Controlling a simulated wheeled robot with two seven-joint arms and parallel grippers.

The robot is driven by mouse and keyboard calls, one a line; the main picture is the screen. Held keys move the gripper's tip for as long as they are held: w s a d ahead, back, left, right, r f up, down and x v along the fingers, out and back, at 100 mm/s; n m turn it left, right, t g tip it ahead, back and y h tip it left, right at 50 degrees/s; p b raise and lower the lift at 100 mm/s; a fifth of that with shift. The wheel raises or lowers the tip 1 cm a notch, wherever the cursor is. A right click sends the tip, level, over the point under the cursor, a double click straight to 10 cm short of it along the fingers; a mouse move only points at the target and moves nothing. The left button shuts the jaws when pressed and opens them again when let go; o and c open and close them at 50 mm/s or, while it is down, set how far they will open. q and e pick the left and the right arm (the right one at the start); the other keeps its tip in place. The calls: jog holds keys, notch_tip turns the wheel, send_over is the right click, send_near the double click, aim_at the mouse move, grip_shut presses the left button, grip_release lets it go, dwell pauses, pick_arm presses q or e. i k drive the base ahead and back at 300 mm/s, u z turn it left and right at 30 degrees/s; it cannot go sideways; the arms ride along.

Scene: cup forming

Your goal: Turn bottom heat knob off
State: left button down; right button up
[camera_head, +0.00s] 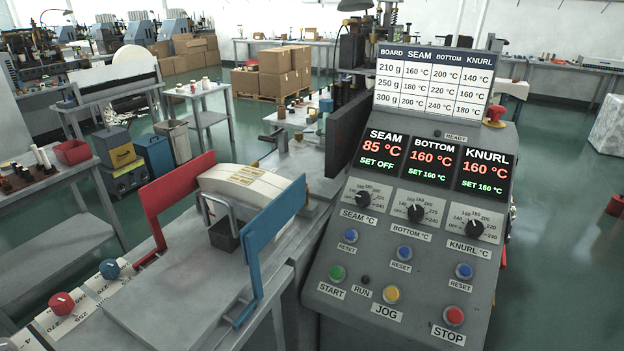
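The bottom heat knob (416,212) is a small black dial in the middle of three on the sloped grey control panel (345,262). Its white scale plate runs from OFF up to 240, and the pointer is too small to read surely. The BOTTOM display (430,160) above it reads 160 °C in red and SET 160 °C in green. The seam knob (363,199) is to its left, under a display reading 85 °C, SET OFF. The knurl knob (474,229) is to its right, under a display reading 160 °C, SET 160 °C. Neither gripper is in view.
Below the knobs are blue reset buttons (404,252), a green start button (337,273), a yellow jog button (391,294) and a red stop button (454,316). A red mushroom button (494,115) sits at the panel's upper right. Red (172,200) and blue (270,235) guards stand left.

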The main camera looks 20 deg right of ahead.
aim_at(415, 213)
jog(key=u, duration=0.45)
jog(key=k, duration=1.05)
jog(key=z, duration=0.8)
jog(key=i, duration=0.85)
jog(key=u, duration=0.25)
jog(key=k, duration=0.3)
jog(key=z, duration=0.9)
jog(key=i, duration=0.25)
jog(key=u, duration=0.5)
